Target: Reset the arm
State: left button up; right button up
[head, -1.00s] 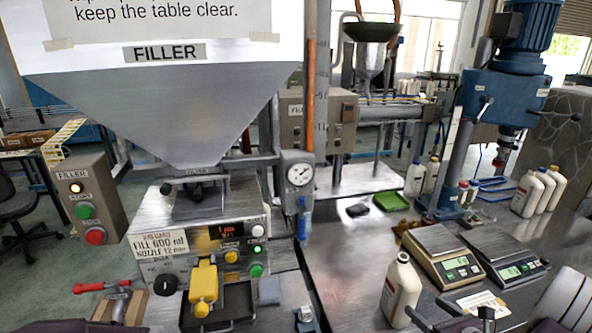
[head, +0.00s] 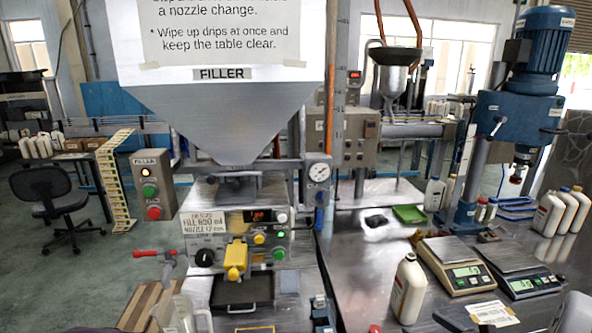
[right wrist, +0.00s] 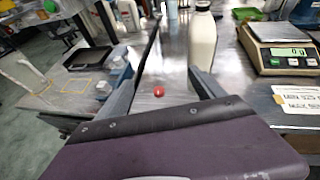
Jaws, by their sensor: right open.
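My right gripper (head: 455,318) shows only in part at the bottom edge of the head view, near the paper label and below the scales. In the right wrist view its two grey fingers (right wrist: 163,92) stand apart with nothing between them. A white bottle (head: 408,288) stands upright on the metal table beyond the fingers; it also shows in the right wrist view (right wrist: 202,38). My left gripper cannot be made out in the head view.
The filler machine (head: 205,222) with its yellow nozzle stands at centre left. Two scales (head: 462,277) stand right of the bottle. A blue drill-like machine (head: 510,110), a green tray (head: 410,214) and several white bottles (head: 565,205) are behind. A clear stretch of table lies behind the bottle.

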jog(key=s+a+r+n+g+y, duration=0.1)
jog(key=s+a+n+g+y, duration=0.15)
jog(key=a+n, duration=0.6)
jog(key=s+a+r+n+g+y, duration=0.2)
jog(key=a+n+g+y, duration=0.15)
jog(key=a, duration=1.05)
jog(key=s+a+f+n+g+h, duration=0.2)
jog(key=s+a+n+g, duration=0.15)
jog(key=s+n, duration=0.2)
jog(key=s+a+f+n+g+h, duration=0.1)
jog(key=s+a+f+n+g, duration=0.1)
jog(key=s+n+g, duration=0.3)
jog(key=s+d+f+n+t+h, duration=0.1)
jog(key=d+f+n+t+h, duration=0.1)
jog(key=d+n+h, duration=0.4)
jog(key=shift+d+f+n+h, duration=0.55)
jog(key=shift+d+n, duration=1)
jog(key=shift+d, duration=1.25)
